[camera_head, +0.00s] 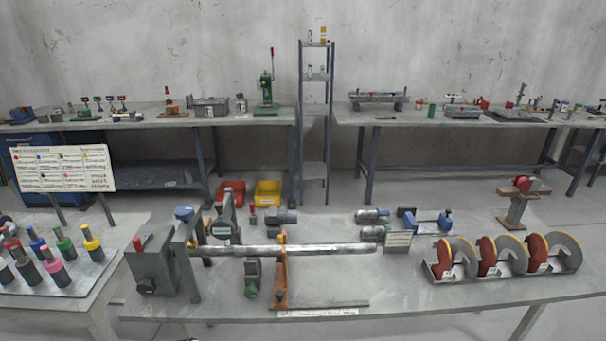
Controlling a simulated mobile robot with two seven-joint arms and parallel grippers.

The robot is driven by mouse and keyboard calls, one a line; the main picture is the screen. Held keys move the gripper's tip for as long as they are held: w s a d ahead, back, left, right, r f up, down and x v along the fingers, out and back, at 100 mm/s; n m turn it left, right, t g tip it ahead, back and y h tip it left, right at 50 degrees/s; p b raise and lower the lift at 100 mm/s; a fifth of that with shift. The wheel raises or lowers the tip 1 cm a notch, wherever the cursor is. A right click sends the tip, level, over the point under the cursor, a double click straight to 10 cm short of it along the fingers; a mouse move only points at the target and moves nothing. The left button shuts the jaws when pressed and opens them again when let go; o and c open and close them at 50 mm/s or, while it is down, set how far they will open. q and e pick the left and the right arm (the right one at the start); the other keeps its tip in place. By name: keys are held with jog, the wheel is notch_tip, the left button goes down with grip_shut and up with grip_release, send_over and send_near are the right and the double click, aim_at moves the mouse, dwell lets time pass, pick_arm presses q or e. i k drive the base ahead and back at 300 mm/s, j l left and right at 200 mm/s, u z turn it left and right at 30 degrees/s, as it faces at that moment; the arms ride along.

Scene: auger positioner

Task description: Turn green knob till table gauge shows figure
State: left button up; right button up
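A grey positioner (152,268) with a long metal shaft (300,249) stands on the front table. A small green part (252,287), perhaps the green knob, is below the shaft, left of an orange upright (281,275). A green-ringed peg (65,246) stands on the left tray. Neither of my grippers is in view.
The left tray (75,287) holds several colour-topped pegs, with a chart board (66,169) behind. The table's front right is bare.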

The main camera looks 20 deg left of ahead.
aim_at(251, 292)
jog(key=u, duration=1.35)
